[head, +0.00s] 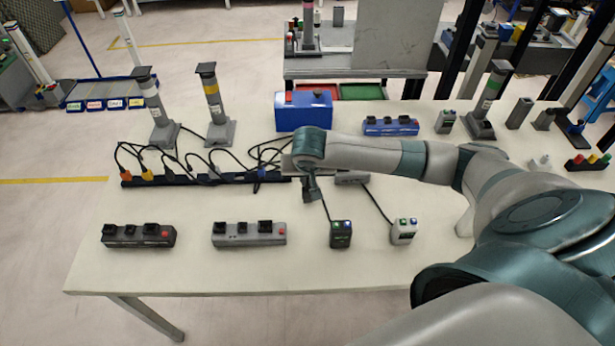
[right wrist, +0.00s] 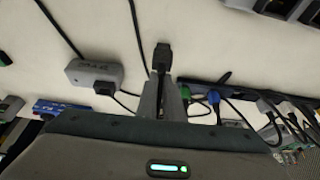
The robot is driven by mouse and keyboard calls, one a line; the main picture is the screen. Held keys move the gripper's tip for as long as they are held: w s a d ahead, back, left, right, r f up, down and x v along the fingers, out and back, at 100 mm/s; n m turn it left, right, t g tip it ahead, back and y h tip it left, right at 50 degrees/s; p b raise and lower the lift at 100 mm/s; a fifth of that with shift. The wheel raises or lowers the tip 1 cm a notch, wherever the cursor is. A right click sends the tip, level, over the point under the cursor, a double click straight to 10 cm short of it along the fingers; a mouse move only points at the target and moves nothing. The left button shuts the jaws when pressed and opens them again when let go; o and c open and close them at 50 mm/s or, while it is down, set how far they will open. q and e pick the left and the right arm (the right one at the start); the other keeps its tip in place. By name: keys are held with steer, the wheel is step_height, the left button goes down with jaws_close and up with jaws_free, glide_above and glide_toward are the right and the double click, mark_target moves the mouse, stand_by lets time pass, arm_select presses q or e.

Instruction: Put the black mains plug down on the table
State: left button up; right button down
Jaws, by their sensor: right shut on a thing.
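My right gripper (head: 309,184) is over the middle of the white table (head: 190,270), pointing down. It is shut on the black mains plug (head: 312,195). In the right wrist view the plug (right wrist: 162,56) sticks out past the grey fingers (right wrist: 160,92), with the pale table top behind it. A black cord runs from the plug towards the small black box with green and blue buttons (head: 341,234). I cannot tell how large the gap under the plug is. My left gripper is not in view.
A long black power strip (head: 190,179) with several plugs and looped cords lies left of the gripper. Two switch strips stand in front. Bare table lies between.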

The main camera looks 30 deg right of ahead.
steer(key=shift+f, duration=0.1)
steer(key=c, duration=1.9)
jaws_free()
steer(key=shift+s+a+r, duration=0.15)
steer(key=shift+r, duration=0.5)
steer(key=b+v, duration=0.1)
steer(key=v, duration=1)
steer(key=shift+b, duration=0.4)
